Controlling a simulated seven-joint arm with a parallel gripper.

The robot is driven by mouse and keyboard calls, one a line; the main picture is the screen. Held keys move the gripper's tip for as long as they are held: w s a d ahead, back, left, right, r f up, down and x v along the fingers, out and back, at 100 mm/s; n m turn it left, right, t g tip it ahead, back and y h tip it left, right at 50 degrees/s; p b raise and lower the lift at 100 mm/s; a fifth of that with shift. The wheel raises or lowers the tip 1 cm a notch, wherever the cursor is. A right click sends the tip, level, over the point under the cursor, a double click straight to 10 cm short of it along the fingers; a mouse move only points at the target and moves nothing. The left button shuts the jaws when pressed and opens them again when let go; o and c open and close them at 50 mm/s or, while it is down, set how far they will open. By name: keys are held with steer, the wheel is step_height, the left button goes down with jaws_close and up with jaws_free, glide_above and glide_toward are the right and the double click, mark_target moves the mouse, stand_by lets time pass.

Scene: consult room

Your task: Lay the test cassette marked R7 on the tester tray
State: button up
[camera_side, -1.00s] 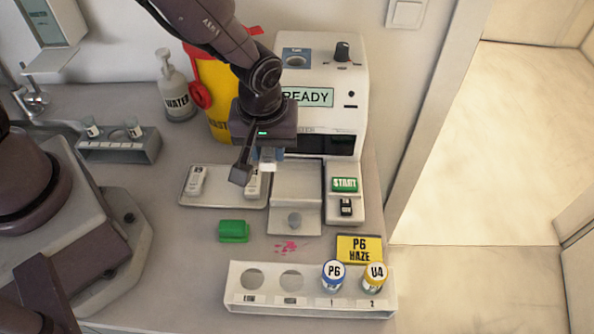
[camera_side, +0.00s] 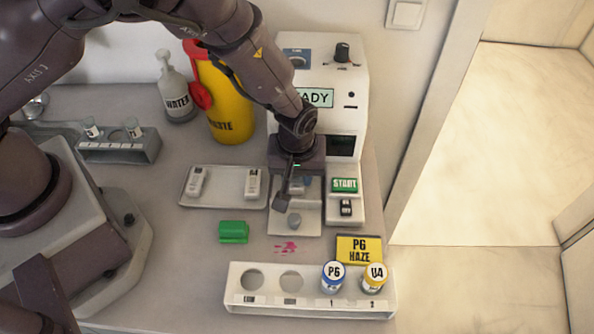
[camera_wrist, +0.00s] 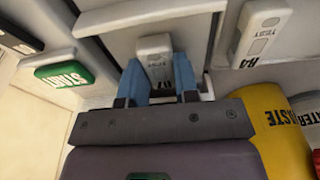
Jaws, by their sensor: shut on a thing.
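My gripper (camera_side: 298,187) is over the tester tray (camera_side: 308,222), in front of the white tester with its display partly covered by my arm. In the wrist view my gripper (camera_wrist: 160,85) has its blue fingers shut on a white test cassette (camera_wrist: 155,47). The cassette's dark marking is partly hidden by a finger, and I cannot read it fully. In the side view the held cassette is mostly hidden, so I cannot tell whether it touches the tray. Two other white cassettes, left (camera_side: 196,181) and right (camera_side: 252,183), lie on the grey holding tray (camera_side: 224,200).
The green START button (camera_side: 344,185) is just right of the tester tray. A green block (camera_side: 233,231), a yellow P6 HAZE card (camera_side: 359,249) and a white rack (camera_side: 262,303) with two capped vials are in front. A yellow waste bin (camera_side: 230,115) stands behind left.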

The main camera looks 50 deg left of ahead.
steer(key=shift+f, duration=0.1)
steer(key=o, duration=0.9)
step_height(320, 180, up, 11)
steer(key=s+d, duration=0.1)
step_height(320, 180, up, 10)
steer(key=m+h, duration=0.2)
steer(key=h, duration=0.1)
glide_above(297, 184)
steer(key=s+a, duration=0.3)
steer(key=a, duration=0.2)
steer(key=s+a+r+m+t+y, duration=0.1)
steer(key=s+a+r+m+t, duration=0.3)
steer(key=s+a+r+m, duration=0.3)
steer(key=s+a+r, duration=0.3)
steer(key=s+r, duration=0.2)
steer(key=s, duration=0.2)
steer(key=shift+a+r+y, duration=0.2)
steer(key=shift+r+y, duration=0.15)
steer(key=shift+y, duration=0.05)
